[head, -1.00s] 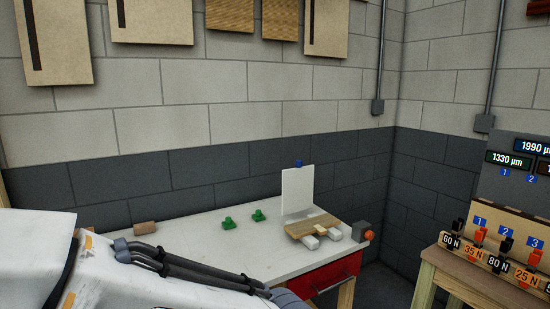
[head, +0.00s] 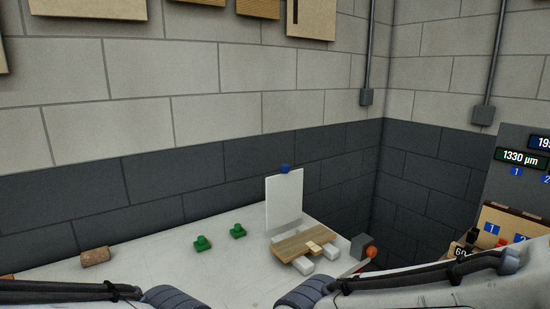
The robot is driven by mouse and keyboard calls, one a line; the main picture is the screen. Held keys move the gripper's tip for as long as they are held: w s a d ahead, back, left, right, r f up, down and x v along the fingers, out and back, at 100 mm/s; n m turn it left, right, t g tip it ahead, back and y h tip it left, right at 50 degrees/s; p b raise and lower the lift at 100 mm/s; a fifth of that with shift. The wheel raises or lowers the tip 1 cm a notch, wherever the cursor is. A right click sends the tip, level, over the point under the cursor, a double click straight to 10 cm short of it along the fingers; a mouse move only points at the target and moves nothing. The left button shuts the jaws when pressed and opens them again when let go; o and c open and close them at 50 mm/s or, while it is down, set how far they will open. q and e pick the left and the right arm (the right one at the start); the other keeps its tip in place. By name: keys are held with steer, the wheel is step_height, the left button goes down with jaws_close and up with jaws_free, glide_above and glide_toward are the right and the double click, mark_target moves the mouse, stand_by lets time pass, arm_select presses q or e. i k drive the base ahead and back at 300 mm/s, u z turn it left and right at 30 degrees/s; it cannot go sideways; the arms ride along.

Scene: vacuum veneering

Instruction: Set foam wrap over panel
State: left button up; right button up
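In the head view a wooden panel (head: 293,245) lies on white blocks (head: 328,253) on the white table. A small pale block (head: 314,246) rests on the panel near its front edge. A white upright sheet (head: 284,200) with a blue clip (head: 285,169) at its top stands behind the panel. It may be the foam wrap; I cannot tell. My two arms cross the bottom of the view, but both grippers are outside the picture.
Two green pieces (head: 237,231) and a brown block (head: 96,257) sit on the white table (head: 180,270). A grey box with an orange button (head: 370,251) is at its right end. A rack with numbered labels (head: 508,228) stands at the right.

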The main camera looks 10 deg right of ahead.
mark_target(284, 191)
steer(key=z, duration=0.4)
steer(key=i, duration=0.85)
steer(key=z, duration=0.65)
